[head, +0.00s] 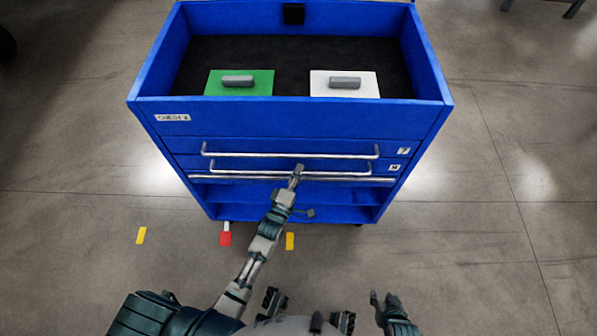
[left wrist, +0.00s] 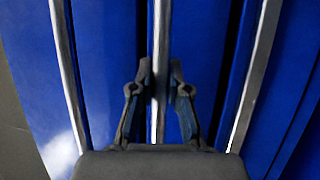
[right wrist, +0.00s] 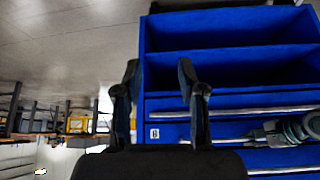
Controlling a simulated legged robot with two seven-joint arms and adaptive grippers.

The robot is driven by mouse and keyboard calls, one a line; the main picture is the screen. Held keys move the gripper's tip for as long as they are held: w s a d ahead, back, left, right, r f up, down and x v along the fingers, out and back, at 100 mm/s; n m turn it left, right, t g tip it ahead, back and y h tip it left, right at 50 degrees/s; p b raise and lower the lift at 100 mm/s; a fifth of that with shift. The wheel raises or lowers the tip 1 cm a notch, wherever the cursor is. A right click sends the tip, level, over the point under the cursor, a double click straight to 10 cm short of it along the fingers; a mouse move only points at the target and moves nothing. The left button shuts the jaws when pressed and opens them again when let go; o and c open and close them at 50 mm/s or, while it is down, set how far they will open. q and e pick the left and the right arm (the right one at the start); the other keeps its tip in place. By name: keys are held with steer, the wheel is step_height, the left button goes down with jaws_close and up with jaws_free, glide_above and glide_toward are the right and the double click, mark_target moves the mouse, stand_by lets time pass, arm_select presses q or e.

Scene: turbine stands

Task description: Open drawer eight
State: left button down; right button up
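The blue cabinet (head: 290,118) stands in front of me with several drawers closed as far as I can tell. The upper handle bar (head: 240,155) belongs to a drawer labelled 7 (head: 404,151). Below it is a shorter handle bar (head: 340,171) beside a small label (head: 394,167) that looks like 8; that label also shows in the right wrist view (right wrist: 155,133). My left gripper (head: 298,169) is at the middle of this lower bar. In the left wrist view its fingers (left wrist: 160,75) close in on both sides of the bar. My right gripper (right wrist: 157,75) is open and empty, away from the cabinet.
The cabinet's top tray holds a green block (head: 215,85) and a white block (head: 320,88) with grey handles. Another bar (head: 210,177) runs just below the lower handle.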

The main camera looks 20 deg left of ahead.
arm_select(q)
steer(key=shift+s+d+f, duration=0.15)
